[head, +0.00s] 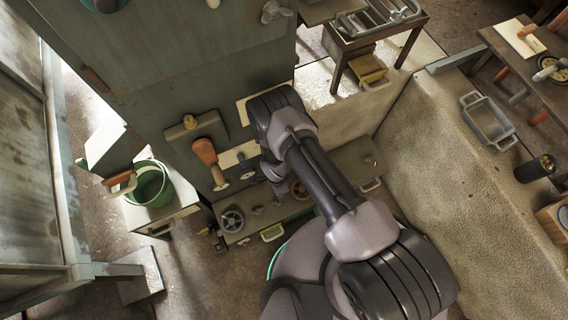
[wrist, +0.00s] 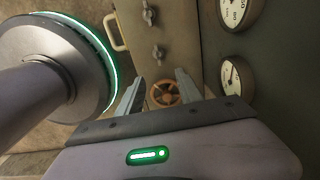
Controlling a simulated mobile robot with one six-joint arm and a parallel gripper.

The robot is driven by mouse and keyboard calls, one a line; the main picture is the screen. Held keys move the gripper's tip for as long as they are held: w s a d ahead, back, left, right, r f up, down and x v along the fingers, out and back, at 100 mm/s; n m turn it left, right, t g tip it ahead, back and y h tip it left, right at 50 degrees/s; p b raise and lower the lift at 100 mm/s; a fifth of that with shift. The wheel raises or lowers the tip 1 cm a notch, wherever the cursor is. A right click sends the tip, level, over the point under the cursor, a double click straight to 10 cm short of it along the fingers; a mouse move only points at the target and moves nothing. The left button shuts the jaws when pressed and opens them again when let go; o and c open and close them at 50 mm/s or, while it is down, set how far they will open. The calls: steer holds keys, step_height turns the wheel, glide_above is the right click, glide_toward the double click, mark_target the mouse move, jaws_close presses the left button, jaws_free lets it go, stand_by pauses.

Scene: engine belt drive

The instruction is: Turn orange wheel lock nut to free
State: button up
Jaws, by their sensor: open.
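An orange-brown spoked wheel (wrist: 164,93) is on the panel in the wrist view, showing between my fingers. It also shows in the head view (head: 299,189), beside my arm. A lock nut cannot be told apart at the wheel's hub. My gripper (wrist: 159,76) is open, with one finger on each side of the wheel in the picture. I see nothing between the fingers that they touch, and how far the wheel lies from them cannot be told. In the head view my own arm hides most of the gripper.
Two small grey knobs (wrist: 158,52) and a pale handle (wrist: 115,30) are on the panel. Two round gauges (wrist: 237,76) are at the right. A grey handwheel (head: 232,219) is left of the orange one. A green bucket (head: 150,184) stands at the left.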

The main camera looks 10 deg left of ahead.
mark_target(278, 201)
steer(key=f+b, duration=0.3)
steer(key=f, duration=0.2)
steer(key=f+b, duration=0.3)
steer(key=f, duration=0.3)
steer(key=f+b, duration=0.3)
steer(key=f, duration=0.3)
steer(key=shift+s+f, duration=0.15)
steer(key=shift+s, duration=0.15)
jaws_close()
